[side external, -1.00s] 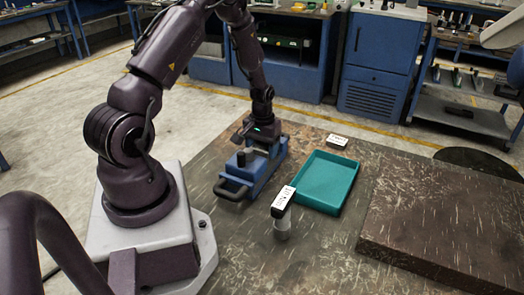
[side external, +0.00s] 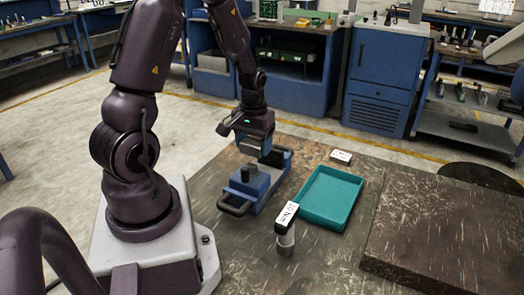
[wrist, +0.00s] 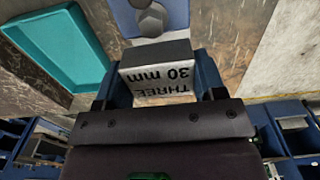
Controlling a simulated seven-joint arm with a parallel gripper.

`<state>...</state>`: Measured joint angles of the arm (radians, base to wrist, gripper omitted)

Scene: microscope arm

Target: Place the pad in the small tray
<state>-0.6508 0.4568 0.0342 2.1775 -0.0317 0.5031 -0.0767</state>
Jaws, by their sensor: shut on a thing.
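The pad, a grey block marked "THREE 30 mm" (wrist: 158,82), sits between the jaws of my gripper (side external: 254,146) in the wrist view. My gripper is shut on it and is above the back part of the blue fixture. In the side view the pad is mostly hidden by my gripper. The small tray, teal and shallow (side external: 326,200), lies on the table to the right of the fixture and looks empty. It also shows at the upper left of the wrist view (wrist: 58,42).
The blue fixture (side external: 262,190) with a front handle and dark knob stands beside the tray. A labelled block (side external: 287,216) tops a grey cylinder (side external: 285,243) near the tray's front left. Another labelled block (side external: 341,156) lies behind the tray. A thick dark slab (side external: 445,235) is at right.

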